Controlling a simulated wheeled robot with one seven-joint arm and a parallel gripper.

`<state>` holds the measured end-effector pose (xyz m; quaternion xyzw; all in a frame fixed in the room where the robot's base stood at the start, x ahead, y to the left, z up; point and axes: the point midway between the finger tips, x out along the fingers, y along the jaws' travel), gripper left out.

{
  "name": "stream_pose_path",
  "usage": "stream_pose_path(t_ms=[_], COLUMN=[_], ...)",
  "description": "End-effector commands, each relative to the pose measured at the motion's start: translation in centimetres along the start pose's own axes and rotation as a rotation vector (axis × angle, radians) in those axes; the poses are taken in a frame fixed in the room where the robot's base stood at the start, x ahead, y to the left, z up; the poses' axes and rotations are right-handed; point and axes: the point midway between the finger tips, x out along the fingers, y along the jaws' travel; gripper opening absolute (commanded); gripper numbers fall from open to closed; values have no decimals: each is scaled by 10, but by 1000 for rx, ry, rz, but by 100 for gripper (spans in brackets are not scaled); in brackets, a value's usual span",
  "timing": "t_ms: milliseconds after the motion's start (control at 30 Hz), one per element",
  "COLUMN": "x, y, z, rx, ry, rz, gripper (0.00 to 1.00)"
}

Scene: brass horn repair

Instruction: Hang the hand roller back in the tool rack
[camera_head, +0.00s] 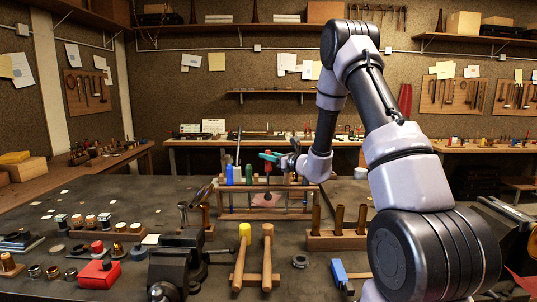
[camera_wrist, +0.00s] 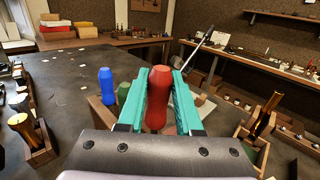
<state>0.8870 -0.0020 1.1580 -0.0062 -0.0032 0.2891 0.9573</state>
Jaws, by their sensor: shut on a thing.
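The wooden tool rack (camera_head: 240,188) stands at the middle of the dark bench, with a blue handle (camera_head: 229,174) and a green handle (camera_head: 249,174) upright at its left end. My gripper (camera_head: 270,157) is above the rack, right of the green handle. Its teal fingers are shut on a red handle (camera_wrist: 158,95), apparently that of the hand roller, which also shows in the head view (camera_head: 268,168). The handle is roughly upright. Its lower end is hidden in the wrist view. I cannot tell whether the tool touches the rack. The blue handle (camera_wrist: 106,86) shows left of my gripper in the wrist view.
Two wooden-handled mallets (camera_head: 267,255) lie in front of the rack. A dark vise (camera_head: 178,265) stands left of them. A block with brass tubes (camera_head: 338,238) stands right of the rack. Small parts and a red box (camera_head: 99,274) fill the left front. The bench's back left is mostly clear.

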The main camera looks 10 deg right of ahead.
Motion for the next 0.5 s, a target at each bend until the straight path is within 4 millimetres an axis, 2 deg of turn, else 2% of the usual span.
stream_pose_path(t_ms=[500], x=[0], y=[0], z=[-21], rx=[1], ry=[0], rz=[-1], gripper=[0])
